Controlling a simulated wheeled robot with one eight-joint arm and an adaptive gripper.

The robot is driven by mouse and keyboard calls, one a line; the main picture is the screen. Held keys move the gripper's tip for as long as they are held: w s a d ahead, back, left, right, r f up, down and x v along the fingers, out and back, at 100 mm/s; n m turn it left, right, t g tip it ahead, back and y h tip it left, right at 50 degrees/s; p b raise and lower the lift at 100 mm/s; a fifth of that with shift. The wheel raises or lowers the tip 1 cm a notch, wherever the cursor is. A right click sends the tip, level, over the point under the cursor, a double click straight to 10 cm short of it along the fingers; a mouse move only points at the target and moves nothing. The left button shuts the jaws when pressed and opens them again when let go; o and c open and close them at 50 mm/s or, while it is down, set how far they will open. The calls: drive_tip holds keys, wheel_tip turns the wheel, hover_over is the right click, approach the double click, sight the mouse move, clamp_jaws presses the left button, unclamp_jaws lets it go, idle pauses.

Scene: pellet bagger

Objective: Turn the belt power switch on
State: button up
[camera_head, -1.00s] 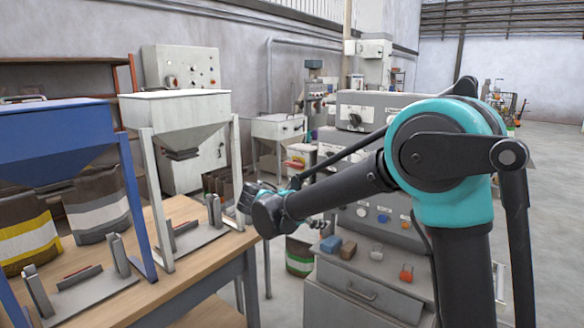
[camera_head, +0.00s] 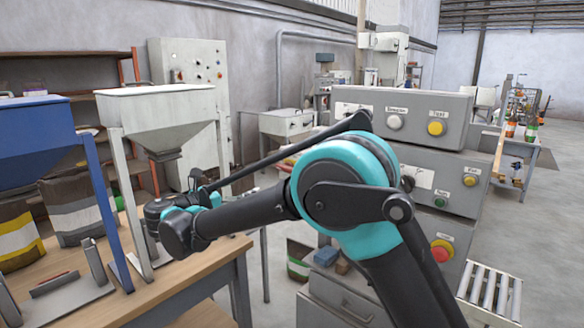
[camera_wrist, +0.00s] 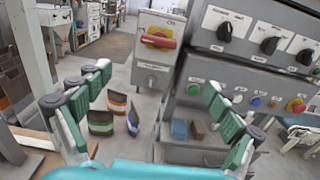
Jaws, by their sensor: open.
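I cannot tell which control is the belt power switch, as the labels are too small to read. In the wrist view a red rotary handle on a yellow plate (camera_wrist: 158,40) sits on a grey box ahead. To its right a grey panel carries black knobs, including a left one (camera_wrist: 225,31) and a middle one (camera_wrist: 270,45). My gripper (camera_wrist: 160,95) is open and empty, its green-padded fingers spread wide, apart from these controls. In the head view my gripper is largely hidden behind my wrist, in front of the hoppers.
A lower panel has a blue button (camera_wrist: 256,101) and a red mushroom button (camera_wrist: 296,106). Bags (camera_wrist: 101,122) stand on the floor between my fingers. In the head view a white hopper (camera_head: 165,112) and wooden table (camera_head: 190,272) lie left, and a roller conveyor (camera_head: 490,290) lies right.

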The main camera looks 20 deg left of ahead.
sight(283, 169)
drive_tip(key=x, duration=1.7)
drive_tip(key=shift+w+r, duration=0.1)
drive_tip(key=shift+w, duration=0.3)
drive_tip(key=shift+c, duration=0.5)
drive_tip(key=c, duration=1.1)
drive_tip(key=shift+o, duration=0.2)
